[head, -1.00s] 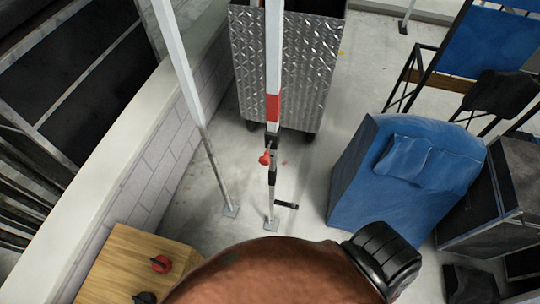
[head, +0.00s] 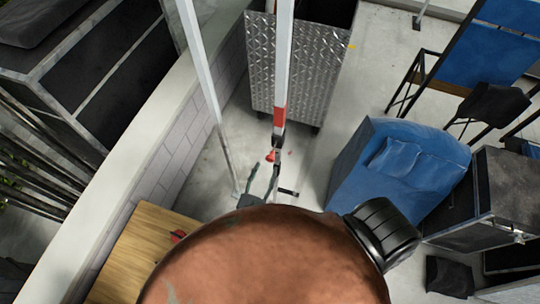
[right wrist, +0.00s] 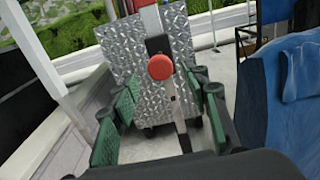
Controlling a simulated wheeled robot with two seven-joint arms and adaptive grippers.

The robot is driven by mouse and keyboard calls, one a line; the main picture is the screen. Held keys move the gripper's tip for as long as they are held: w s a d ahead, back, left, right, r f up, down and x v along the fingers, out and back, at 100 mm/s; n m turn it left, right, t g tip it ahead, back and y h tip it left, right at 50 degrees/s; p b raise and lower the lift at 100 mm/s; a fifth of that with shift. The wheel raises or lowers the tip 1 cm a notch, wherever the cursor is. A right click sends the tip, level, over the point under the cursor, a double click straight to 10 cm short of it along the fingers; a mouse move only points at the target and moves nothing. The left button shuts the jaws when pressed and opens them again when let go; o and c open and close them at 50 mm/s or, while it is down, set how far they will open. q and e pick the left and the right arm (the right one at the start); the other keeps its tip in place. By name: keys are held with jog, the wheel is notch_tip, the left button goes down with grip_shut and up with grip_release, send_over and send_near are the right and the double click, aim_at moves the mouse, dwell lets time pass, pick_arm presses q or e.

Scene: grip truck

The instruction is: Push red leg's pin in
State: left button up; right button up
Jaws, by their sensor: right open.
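The red leg (head: 280,117) is an upright white pole with a red band and a dark lower section. Its pin has a round red knob (head: 271,156), which also shows in the right wrist view (right wrist: 160,67). My right gripper (head: 263,166) is open and empty, with its fingers pointing up toward the knob. In the right wrist view its green-padded fingers are apart, one on each side of the leg, with the knob between and beyond them. I cannot tell the exact gap to the knob. My left gripper is not in view.
A second white pole (head: 205,80) stands left of the leg, near a low brick wall (head: 179,153). A diamond-plate metal box (head: 323,75) stands behind. A blue padded block (head: 400,165) is at right. A wooden surface (head: 140,250) is lower left. A brown rounded shape (head: 265,260) blocks the lower middle.

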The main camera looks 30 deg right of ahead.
aim_at(269, 160)
jog(key=p+x, duration=0.1)
jog(key=x, duration=0.4)
jog(key=shift+w+d+r+p, duration=0.1)
jog(key=shift+w+d+p, duration=0.05)
jog(key=shift+p, duration=0.2)
jog(key=shift+w+d, duration=0.35)
jog(key=shift+d, duration=0.05)
jog(key=shift+c, duration=0.7)
grip_shut()
